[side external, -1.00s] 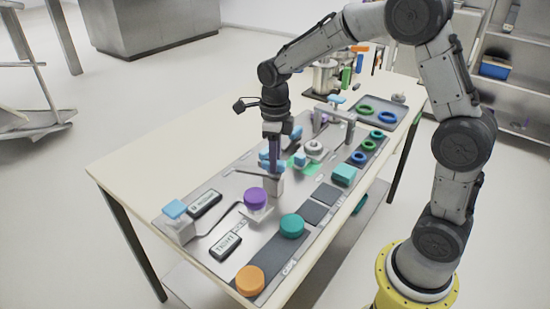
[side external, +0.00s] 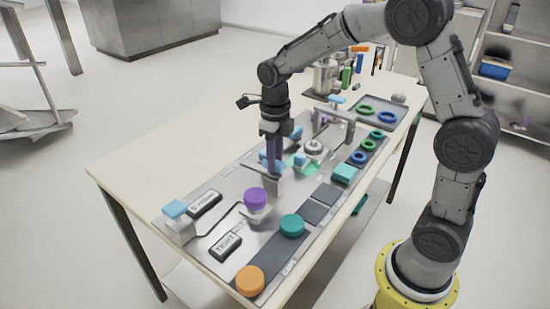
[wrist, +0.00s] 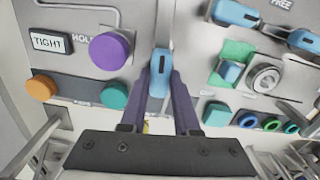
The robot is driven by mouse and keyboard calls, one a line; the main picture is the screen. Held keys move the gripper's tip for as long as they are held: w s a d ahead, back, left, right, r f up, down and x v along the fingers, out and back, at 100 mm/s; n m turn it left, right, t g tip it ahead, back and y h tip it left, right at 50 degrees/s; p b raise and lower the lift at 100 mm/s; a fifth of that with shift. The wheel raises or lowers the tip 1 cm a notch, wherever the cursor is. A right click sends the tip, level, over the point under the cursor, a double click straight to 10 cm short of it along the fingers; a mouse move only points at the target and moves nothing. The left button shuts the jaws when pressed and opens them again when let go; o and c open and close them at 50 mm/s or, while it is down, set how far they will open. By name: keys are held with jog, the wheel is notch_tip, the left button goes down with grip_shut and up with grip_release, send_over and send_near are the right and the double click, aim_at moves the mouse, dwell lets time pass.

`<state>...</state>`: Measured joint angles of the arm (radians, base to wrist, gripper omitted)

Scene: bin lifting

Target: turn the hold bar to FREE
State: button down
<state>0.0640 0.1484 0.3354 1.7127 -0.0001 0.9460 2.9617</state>
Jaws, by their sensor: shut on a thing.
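A blue bar handle (wrist: 160,65) stands upright in the middle of the wrist view, between my two purple fingers. My gripper (wrist: 160,88) is shut on this blue handle. In the side view, my gripper (side external: 271,168) is low over the grey panel (side external: 225,190), behind the purple knob (side external: 256,199). A "FREE" label (wrist: 281,4) shows at the top right of the wrist view. A partly covered "HOL" label (wrist: 82,38) is beside the purple knob (wrist: 109,50). A small display (wrist: 50,42) reads "TIGHT". The fingers hide part of the held handle.
Teal (side external: 292,226) and orange (side external: 249,280) knobs lie along the near panel edge. Another blue handle (side external: 175,209) tops a post at the left. A grey frame (side external: 335,120) stands behind my gripper. A tray with rings (side external: 395,104) is at the far end. The table's left side is clear.

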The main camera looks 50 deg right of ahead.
jog(key=c, duration=0.6)
grip_release()
jog(key=shift+c, duration=0.2)
notch_tip(320, 180, up, 14)
